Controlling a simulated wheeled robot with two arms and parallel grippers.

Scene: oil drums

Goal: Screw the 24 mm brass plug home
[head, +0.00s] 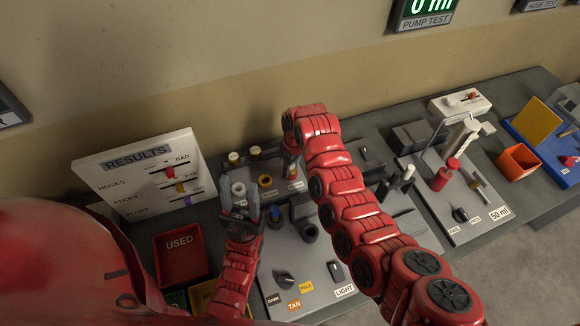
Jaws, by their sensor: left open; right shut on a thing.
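Two small brass-coloured plugs with pale tops, one on the left (234,158) and one on the right (255,152), stand at the back.
A RESULTS board (137,160) with coloured sliders stands at the left. A red USED tray (180,254) lies below it. Dark cylinders (309,231) and knobs sit on the front panel. A 50 ml test panel (455,205) and an orange bin (518,162) are at the right.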

